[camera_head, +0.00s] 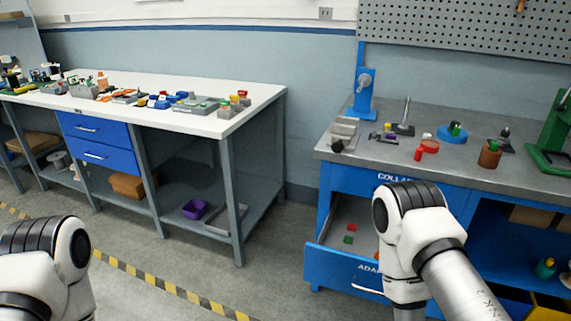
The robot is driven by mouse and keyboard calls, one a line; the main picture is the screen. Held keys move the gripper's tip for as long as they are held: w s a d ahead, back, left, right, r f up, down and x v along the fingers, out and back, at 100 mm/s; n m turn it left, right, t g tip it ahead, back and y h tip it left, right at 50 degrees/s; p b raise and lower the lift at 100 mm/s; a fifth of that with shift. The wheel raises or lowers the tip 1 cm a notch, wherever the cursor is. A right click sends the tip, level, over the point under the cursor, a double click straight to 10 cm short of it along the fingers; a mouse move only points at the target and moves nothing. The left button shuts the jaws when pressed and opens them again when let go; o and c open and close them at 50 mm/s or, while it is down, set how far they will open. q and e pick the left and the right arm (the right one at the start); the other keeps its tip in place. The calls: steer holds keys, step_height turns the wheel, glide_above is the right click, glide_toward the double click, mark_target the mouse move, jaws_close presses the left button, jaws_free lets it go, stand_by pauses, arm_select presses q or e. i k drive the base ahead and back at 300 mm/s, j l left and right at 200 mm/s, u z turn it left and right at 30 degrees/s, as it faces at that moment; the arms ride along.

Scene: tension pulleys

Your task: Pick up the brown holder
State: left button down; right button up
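A brown, cup-shaped holder (488,158) stands upright on the right side of the grey-topped blue workbench (440,172). Something green shows at its top. My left arm shows at the lower left and my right arm at the lower right in front of the blue bench. Neither gripper is in view. My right arm is below and to the left of the holder and apart from it in the picture.
A red part (427,147) and a blue round base (452,134) lie left of the holder. A green stand (552,155) is at its right. The bench's drawer (345,262) is pulled open. A white table (235,122) with small parts stands left. Floor between is clear.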

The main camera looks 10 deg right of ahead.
mark_target(490, 159)
steer(key=z, duration=1.55)
steer(key=i+l, duration=0.5)
